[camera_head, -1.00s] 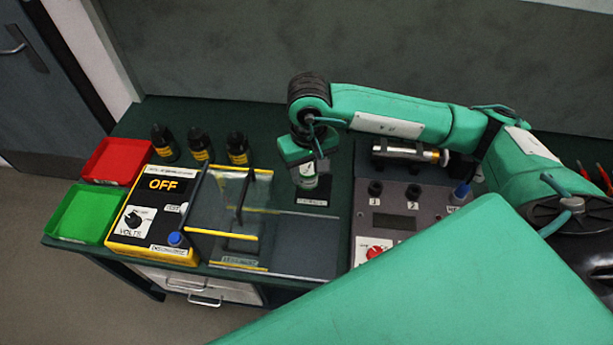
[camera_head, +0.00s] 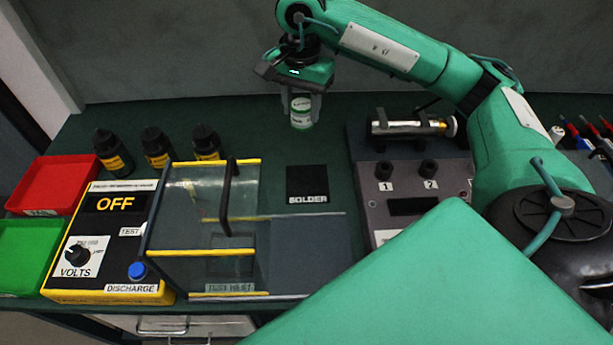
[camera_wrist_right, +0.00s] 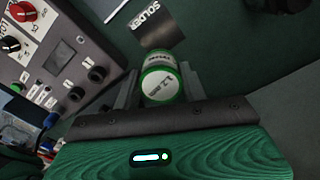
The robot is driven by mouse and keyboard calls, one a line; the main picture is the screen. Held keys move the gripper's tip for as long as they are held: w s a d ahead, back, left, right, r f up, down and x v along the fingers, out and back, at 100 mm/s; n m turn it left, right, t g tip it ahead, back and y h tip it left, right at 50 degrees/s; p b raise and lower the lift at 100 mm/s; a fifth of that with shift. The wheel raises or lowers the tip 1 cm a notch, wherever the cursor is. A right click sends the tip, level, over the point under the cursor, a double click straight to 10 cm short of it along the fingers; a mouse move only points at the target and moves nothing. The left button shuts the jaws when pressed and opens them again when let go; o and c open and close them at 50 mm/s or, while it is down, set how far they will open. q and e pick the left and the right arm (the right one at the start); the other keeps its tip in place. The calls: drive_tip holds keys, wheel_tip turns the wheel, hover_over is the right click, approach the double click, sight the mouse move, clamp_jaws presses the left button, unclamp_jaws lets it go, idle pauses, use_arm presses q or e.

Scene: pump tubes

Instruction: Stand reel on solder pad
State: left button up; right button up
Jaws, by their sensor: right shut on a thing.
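The solder reel (camera_head: 301,112) is a small white cylinder with green ends. My right gripper (camera_head: 302,100) is shut on it, with the reel upright in the head view. The reel also shows between the two fingers in the right wrist view (camera_wrist_right: 161,82). The solder pad (camera_head: 307,180) is a bare black square labelled SOLDER on the dark green bench. In the head view the reel is farther back than the pad and apart from it. In the right wrist view the pad (camera_wrist_right: 158,28) lies beyond the reel. My left gripper is not in view.
A clear-walled box with yellow edges (camera_head: 205,253) stands left of the pad. A grey panel with knobs (camera_head: 400,190) is on the right, with a metal cylinder in a holder (camera_head: 410,127) behind it. Several black bottles (camera_head: 157,148) stand at the back left.

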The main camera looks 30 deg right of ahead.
drive_tip(key=shift+w+d+f+m+b, duration=0.2)
drive_tip(key=shift+d+m+b, duration=0.45)
drive_tip(key=shift+m+b, duration=0.4)
drive_tip(key=shift+s+f, duration=0.1)
drive_tip(key=shift+f, duration=0.15)
wheel_tip(320, 180, down, 3)
drive_tip(key=shift+d+f, duration=0.1)
hover_over(307, 181)
wheel_tip(307, 181, down, 12)
drive_tip(key=shift+f, duration=0.1)
wheel_tip(307, 181, down, 3)
drive_tip(key=shift+f+p, duration=0.2)
drive_tip(key=shift+p, duration=0.1)
drive_tip(key=shift+f, duration=0.25)
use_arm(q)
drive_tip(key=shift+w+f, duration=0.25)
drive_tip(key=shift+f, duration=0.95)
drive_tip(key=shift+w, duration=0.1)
